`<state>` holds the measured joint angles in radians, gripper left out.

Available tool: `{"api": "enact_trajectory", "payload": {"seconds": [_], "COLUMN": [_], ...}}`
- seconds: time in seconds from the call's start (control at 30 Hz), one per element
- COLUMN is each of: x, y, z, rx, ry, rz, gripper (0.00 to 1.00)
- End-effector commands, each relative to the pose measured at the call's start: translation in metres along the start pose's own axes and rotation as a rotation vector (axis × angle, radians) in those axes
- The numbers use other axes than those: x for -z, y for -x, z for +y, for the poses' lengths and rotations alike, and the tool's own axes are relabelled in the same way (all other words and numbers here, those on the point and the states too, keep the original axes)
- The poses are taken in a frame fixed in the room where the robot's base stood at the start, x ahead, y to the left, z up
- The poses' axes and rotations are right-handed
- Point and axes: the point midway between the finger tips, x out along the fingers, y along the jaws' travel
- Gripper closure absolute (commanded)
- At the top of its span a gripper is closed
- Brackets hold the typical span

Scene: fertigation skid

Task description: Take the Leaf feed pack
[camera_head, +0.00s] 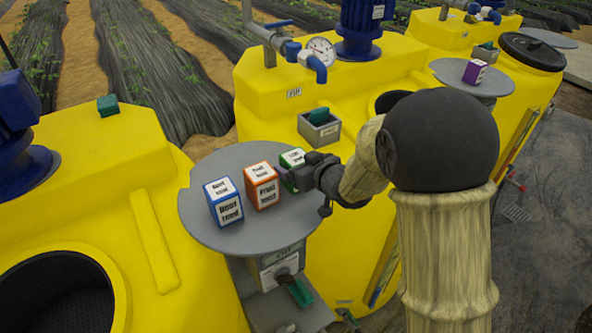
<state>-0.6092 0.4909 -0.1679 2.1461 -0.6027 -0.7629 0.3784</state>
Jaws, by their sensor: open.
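A green-edged pack (292,158) with a white top stands at the right of a row on the round grey table. My gripper covers much of its front, and its label is too small and hidden to read for certain, so I cannot confirm that it is the Leaf feed pack. My gripper (291,181) is open, with its fingers at the near side of this pack. I cannot tell whether they touch it or reach around it. To its left stand an orange pack (262,186) that seems to read "Fruit" and a blue pack (223,203) that reads "Root feed".
The round grey table (205,167) has bare room at its back and left. A scale-like unit (280,265) sits below its front edge. Yellow tanks (100,165) flank it. A purple pack (475,72) stands on another round table (450,70) behind.

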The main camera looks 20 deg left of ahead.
Motion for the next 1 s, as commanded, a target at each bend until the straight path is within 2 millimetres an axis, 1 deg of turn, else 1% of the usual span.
{"api": "enact_trajectory", "payload": {"seconds": [0.03,0.07,0.1,0.17,0.3,0.33,0.37,0.57,0.73,0.87,1.0], "x": [0.000,0.000,0.000,0.000,0.000,0.000,0.001,0.001,0.008,0.022,0.047], "y": [0.000,0.000,0.000,0.000,0.000,0.000,0.000,0.000,0.003,0.009,0.019], "z": [0.000,0.000,0.000,0.000,0.000,0.000,0.000,0.000,0.001,0.001,0.001], "rx": [0.000,0.000,0.000,0.000,0.000,0.000,0.000,0.000,0.000,-0.001,-0.002], "ry": [0.000,0.000,0.000,0.000,0.000,0.000,0.000,0.000,0.000,0.001,0.002], "rz": [0.000,0.000,0.000,0.000,0.000,0.000,0.003,0.003,0.004,0.008,0.009], "gripper": [0.15,0.19,0.27,0.39,0.67,0.72,0.75,0.75,0.75,0.75,0.75]}}
